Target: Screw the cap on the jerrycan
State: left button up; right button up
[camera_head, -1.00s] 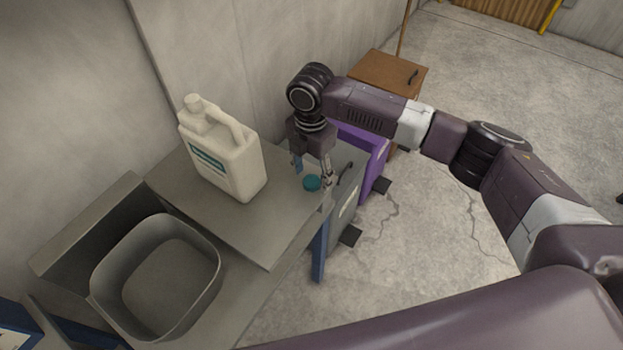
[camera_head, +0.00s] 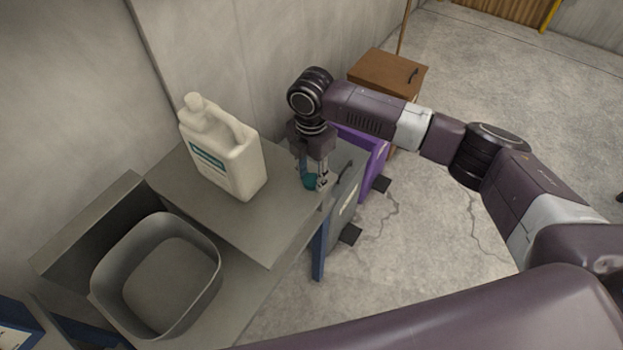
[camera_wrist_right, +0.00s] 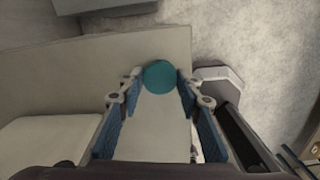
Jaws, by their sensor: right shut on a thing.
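The teal round cap (camera_head: 309,182) is at the right end of the grey bench top, between the fingertips of my right gripper (camera_head: 313,183). In the right wrist view the cap (camera_wrist_right: 160,76) sits between the two blue-padded fingers (camera_wrist_right: 159,88), which are shut on it. The white jerrycan (camera_head: 232,165) stands upright on the bench to the left of the gripper, its handle on top and its neck at the upper left. Its label faces forward. My left gripper is not in view.
A grey open bin (camera_head: 160,285) is in front and left on the lower surface. The bench top (camera_head: 255,225) is clear in front of the jerrycan. A purple cabinet (camera_head: 375,162) and a brown cabinet (camera_head: 388,70) stand beyond the gripper. A wall runs behind.

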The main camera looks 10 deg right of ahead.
aim_at(311, 180)
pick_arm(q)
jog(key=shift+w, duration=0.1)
pick_arm(e)
jog(key=shift+r, duration=0.1)
pick_arm(q)
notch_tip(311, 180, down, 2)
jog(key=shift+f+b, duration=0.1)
jog(key=shift+b, duration=0.95)
pick_arm(e)
notch_tip(311, 180, up, 20)
jog(key=s+d+f+m, duration=0.3)
jog(key=s+m, duration=0.5)
jog(key=m, duration=0.4)
jog(key=s+d+f+m, duration=0.3)
jog(key=s+d+m, duration=0.2)
jog(key=s+m, duration=0.4)
jog(key=m, duration=0.4)
jog(key=shift+f, duration=0.2)
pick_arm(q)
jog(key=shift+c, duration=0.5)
